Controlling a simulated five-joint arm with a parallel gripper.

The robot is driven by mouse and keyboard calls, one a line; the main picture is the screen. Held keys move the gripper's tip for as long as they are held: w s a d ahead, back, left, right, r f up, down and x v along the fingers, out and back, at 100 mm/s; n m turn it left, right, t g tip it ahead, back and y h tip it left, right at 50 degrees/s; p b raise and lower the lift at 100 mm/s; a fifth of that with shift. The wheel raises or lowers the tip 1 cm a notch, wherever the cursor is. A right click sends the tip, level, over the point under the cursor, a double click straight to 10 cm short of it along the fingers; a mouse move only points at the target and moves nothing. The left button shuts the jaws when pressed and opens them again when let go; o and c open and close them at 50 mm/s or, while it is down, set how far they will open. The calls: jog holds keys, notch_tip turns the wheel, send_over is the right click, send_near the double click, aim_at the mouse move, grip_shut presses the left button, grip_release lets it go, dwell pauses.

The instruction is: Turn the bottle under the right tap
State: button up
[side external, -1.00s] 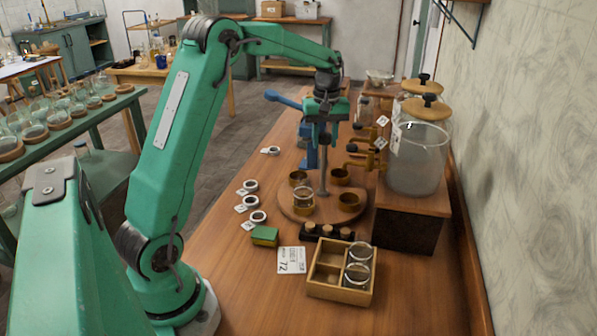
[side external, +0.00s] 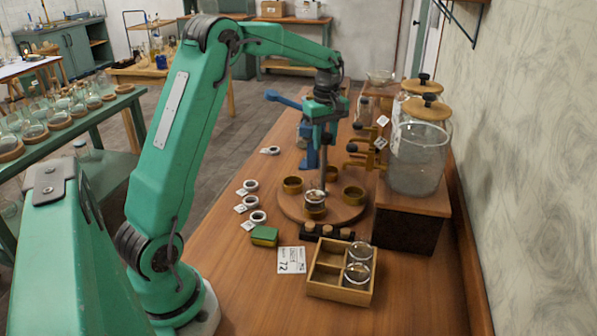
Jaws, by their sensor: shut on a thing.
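A round wooden turntable (side external: 296,213) stands on the bench with several brass cup holders around an upright centre post (side external: 322,172). A clear glass bottle (side external: 314,197) stands upright in the holder nearest the camera. The other holders look empty. My gripper (side external: 320,142) is above the turntable, shut on the upper part of the post; its fingertips are partly hidden. Two brass taps, a nearer one (side external: 359,164) and a farther one (side external: 362,139), reach left from the glass jars over the far right side. The bottle is not under either tap.
Two lidded glass jars, the nearer one (side external: 418,160) and one behind, stand on a wooden stand (side external: 408,232). A wooden crate (side external: 337,292) with glass jars, a rack of corks (side external: 327,231), a green-yellow sponge (side external: 264,236) and a card (side external: 291,260) lie in front.

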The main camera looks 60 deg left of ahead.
jog(key=n, duration=0.3)
jog(key=shift+n, duration=0.8)
jog(key=n, duration=0.4)
jog(key=shift+n, duration=0.4)
jog(key=o, duration=1.6)
jog(key=shift+r, duration=0.1)
